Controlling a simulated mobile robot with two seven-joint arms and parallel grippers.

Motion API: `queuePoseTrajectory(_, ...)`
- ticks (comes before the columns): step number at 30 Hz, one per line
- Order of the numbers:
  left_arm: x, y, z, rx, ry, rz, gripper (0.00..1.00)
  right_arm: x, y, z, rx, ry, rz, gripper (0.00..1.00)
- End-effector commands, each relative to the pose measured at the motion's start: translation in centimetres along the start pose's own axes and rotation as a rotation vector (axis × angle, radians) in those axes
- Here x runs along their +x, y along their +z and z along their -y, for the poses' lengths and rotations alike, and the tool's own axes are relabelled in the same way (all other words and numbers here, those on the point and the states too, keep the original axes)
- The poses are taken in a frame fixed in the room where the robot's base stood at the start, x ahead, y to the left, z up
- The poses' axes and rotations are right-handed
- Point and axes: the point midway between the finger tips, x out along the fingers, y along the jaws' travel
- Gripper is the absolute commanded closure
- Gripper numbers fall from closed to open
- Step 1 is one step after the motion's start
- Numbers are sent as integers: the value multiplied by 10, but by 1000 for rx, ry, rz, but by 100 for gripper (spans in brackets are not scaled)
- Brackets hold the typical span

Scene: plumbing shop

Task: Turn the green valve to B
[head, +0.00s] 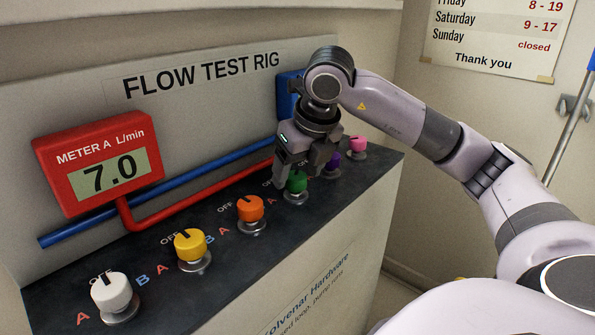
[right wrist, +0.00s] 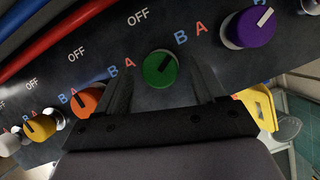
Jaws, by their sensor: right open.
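The green valve (head: 297,183) is a round knob on the dark top of the test rig, partly covered by my right gripper in the head view. In the right wrist view the green valve (right wrist: 158,72) shows between my fingers, its dark pointer mark aimed up and right, roughly toward the blue B (right wrist: 180,37) on its right. OFF (right wrist: 138,17) is printed above it and a red A (right wrist: 130,62) on its left. My right gripper (head: 304,171) is open, fingers on either side of the valve with gaps; I cannot tell how deep they reach. My left gripper is out of view.
An orange knob (head: 250,209) and a purple knob (right wrist: 249,28) flank the green one. Yellow (head: 190,245), white (head: 110,292) and pink (head: 357,144) knobs share the row. A red meter (head: 55,155) reads 7.0. Blue (head: 190,180) and red (head: 190,208) pipes run behind.

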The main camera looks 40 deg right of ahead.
Motion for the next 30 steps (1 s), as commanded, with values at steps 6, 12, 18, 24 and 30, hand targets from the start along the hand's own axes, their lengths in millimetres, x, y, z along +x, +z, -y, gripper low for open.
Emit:
queuePoseTrajectory(6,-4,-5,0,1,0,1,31,-39,1,0,-1,1,5,31)
queuePoseTrajectory(12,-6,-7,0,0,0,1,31,-59,0,0,0,1,2,31)
queuePoseTrajectory(18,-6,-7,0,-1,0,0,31,-62,0,0,0,0,0,31)
queuePoseTrajectory(24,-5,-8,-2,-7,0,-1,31,-61,0,0,0,0,0,31)
queuePoseTrajectory(30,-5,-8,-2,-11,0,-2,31,-61,0,0,0,0,0,31)
